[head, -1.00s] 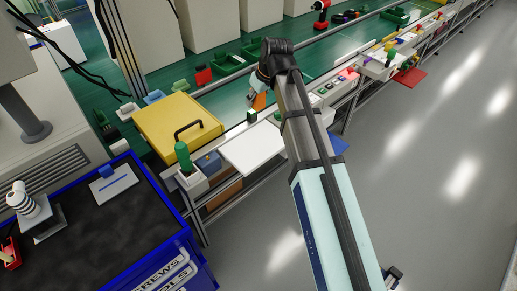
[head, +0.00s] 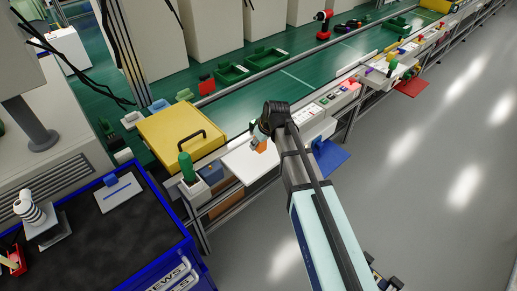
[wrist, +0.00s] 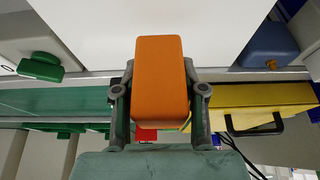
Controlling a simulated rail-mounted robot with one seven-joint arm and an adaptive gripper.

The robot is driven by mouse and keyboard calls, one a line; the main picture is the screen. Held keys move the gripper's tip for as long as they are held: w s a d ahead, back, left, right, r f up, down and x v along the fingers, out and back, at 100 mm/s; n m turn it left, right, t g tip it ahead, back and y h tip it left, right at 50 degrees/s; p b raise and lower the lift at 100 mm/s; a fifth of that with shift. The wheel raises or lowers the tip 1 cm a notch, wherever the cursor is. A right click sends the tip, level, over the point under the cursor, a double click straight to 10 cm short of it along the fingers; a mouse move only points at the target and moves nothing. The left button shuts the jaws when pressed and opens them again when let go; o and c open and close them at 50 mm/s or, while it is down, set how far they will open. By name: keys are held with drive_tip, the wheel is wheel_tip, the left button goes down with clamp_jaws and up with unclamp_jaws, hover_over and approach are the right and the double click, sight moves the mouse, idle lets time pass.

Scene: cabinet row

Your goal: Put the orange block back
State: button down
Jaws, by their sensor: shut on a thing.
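An orange block (wrist: 160,75) fills the middle of the wrist view, held between the two fingers of my gripper (wrist: 160,95). My gripper is shut on it. In the head view the orange block (head: 262,146) shows small just below my gripper (head: 258,140), in front of or over a flat white panel (head: 245,162). The white panel (wrist: 100,25) lies behind the block in the wrist view. Whether the block touches the panel I cannot tell. My arm hides what lies to the right of the panel's edge.
A yellow case (head: 180,135) with a black handle stands left of the panel. A green-handled unit (head: 187,170) stands at the near left. A blue flap (head: 328,158) sticks out right of my arm. Green trays (head: 265,57) lie on the green bench behind. The grey floor on the right is clear.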

sight(258, 149)
drive_tip(key=shift+f+p, duration=0.3)
drive_tip(key=shift+f, duration=1.65)
drive_tip(key=shift+f, duration=0.1)
drive_tip(key=shift+f, duration=0.1)
drive_tip(key=c, duration=0.7)
unclamp_jaws()
drive_tip(key=shift+o, duration=0.2)
